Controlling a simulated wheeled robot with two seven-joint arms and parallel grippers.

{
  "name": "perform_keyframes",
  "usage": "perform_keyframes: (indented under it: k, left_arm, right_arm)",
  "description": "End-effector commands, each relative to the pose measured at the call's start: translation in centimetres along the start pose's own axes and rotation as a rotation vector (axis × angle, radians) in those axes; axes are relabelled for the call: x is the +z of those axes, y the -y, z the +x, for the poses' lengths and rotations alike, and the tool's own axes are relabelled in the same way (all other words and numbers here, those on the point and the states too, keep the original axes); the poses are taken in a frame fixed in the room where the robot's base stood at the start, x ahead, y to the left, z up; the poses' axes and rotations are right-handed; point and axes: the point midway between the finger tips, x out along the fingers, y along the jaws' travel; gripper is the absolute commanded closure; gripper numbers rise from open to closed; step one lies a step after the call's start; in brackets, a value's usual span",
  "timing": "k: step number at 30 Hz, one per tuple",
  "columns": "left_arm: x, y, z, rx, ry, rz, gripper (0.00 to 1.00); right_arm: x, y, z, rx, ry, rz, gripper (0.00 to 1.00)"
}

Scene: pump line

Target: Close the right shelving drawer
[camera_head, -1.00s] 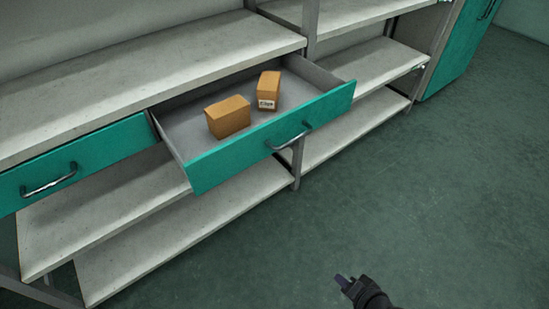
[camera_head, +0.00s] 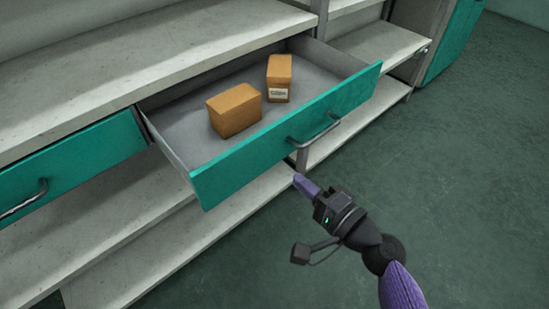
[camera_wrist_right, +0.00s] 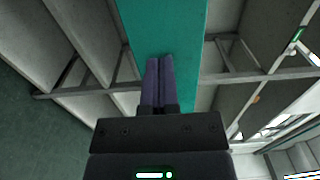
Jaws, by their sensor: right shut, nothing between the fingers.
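The right shelving drawer (camera_head: 215,181) is pulled out, with a teal front and a metal bar handle (camera_head: 315,132). Two cardboard boxes lie inside it: a larger one (camera_head: 235,112) and a smaller one with a white label (camera_head: 279,80). My right gripper (camera_head: 299,181) is shut and empty, in front of and below the drawer front near the handle. In the right wrist view its purple fingers (camera_wrist_right: 159,62) are together, with the teal drawer front (camera_wrist_right: 165,22) beyond them. I cannot tell whether they touch it. My left gripper is not in view.
A teal drawer (camera_head: 70,165) to the left sits closed in the shelving. Grey shelves (camera_head: 130,230) run below and to the right of the open drawer. A teal cabinet (camera_head: 455,42) stands at the back right. The green floor (camera_head: 470,180) on the right is clear.

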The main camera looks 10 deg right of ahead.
Motion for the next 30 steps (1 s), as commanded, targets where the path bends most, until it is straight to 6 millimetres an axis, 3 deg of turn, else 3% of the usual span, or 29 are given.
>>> perform_keyframes:
  k: [6, 12, 30]
  left_arm:
    - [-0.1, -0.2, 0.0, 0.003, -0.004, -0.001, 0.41]
    - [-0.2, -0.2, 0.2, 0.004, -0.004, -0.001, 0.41]
    - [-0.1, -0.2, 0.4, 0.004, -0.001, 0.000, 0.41]
  right_arm:
    - [0.0, 0.0, 4.5, -0.001, 0.000, 0.001, 1.00]
    - [0.0, -0.1, 6.8, 0.001, 0.000, 0.000, 1.00]
    - [0.0, -0.1, 7.7, 0.001, 0.000, 0.000, 1.00]
